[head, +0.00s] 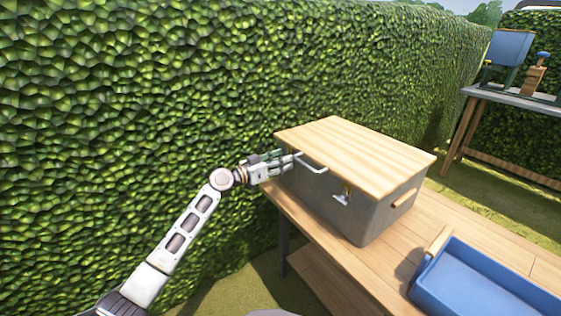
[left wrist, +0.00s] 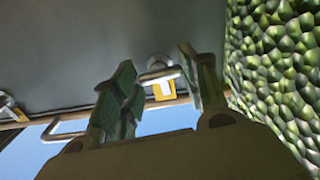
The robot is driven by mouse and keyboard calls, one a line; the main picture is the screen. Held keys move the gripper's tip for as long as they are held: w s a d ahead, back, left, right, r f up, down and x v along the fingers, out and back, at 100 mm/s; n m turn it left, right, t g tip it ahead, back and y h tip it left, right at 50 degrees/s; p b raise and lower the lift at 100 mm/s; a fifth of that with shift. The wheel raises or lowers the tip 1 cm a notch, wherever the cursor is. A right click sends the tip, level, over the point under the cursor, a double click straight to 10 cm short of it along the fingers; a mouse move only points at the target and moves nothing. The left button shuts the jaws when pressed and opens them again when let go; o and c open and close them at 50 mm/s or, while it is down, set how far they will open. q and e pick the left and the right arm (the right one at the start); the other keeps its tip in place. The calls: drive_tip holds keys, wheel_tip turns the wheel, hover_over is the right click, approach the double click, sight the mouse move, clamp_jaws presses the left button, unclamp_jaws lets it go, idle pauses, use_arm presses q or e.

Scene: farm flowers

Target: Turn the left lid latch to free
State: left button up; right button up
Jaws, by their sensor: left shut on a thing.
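A grey box (head: 325,205) with a pale wooden lid (head: 355,155) stands on a wooden table. My left gripper (head: 292,160) is at the left end of its front face. In the left wrist view, the left lid latch (left wrist: 160,74), a metal knob with a yellow plate, lies between the fingers of my left gripper (left wrist: 157,60), which is shut on it. In the head view the gripper hides this latch. The right lid latch (head: 342,198) is apart from the gripper, further right on the front. My right gripper is not in view.
A white bar handle (head: 312,165) sits between the latches, close to the gripper. A blue tray (head: 480,285) with a wooden handle lies on the table (head: 330,270) at right. A hedge (head: 130,100) rises close behind and left. Another table (head: 520,97) stands far right.

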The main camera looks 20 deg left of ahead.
use_arm(q)
drive_tip(key=n+p, duration=0.9)
drive_tip(key=n, duration=0.8)
drive_tip(key=shift+w+a, duration=0.1)
drive_tip(key=shift+a, duration=0.05)
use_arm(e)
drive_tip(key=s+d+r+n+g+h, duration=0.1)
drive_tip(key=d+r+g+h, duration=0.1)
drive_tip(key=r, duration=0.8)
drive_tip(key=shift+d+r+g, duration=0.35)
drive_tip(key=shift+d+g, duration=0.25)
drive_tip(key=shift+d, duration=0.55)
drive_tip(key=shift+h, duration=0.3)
use_arm(q)
drive_tip(key=o, duration=1)
drive_tip(key=shift+f, duration=0.1)
drive_tip(key=shift+o, duration=0.2)
